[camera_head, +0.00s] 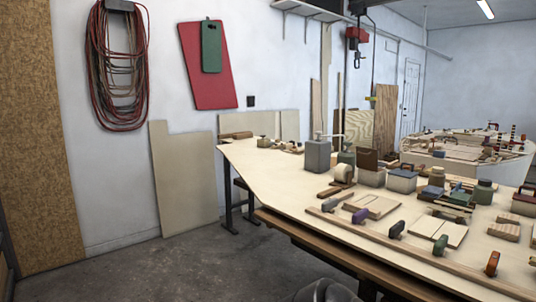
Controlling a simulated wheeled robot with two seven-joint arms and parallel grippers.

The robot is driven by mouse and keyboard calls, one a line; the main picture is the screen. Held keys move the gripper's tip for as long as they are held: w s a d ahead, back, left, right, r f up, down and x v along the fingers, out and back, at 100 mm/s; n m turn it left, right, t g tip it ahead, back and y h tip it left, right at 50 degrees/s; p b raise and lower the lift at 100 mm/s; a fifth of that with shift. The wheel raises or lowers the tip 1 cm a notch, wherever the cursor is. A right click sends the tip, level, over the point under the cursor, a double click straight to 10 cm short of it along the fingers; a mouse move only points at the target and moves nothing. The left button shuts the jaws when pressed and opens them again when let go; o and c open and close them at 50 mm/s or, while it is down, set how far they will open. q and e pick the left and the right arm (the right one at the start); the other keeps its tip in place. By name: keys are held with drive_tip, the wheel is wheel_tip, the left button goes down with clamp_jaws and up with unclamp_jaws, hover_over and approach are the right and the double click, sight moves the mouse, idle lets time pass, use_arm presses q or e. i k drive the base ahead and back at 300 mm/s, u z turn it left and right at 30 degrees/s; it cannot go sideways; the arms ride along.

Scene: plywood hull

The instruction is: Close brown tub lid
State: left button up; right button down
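Part of the tub's inside is too small to make out. Neither of my grippers is in view. A dark rounded part at the bottom edge looks like my own body.

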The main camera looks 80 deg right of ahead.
sight(366, 157)
drive_tip(key=z, duration=2.3)
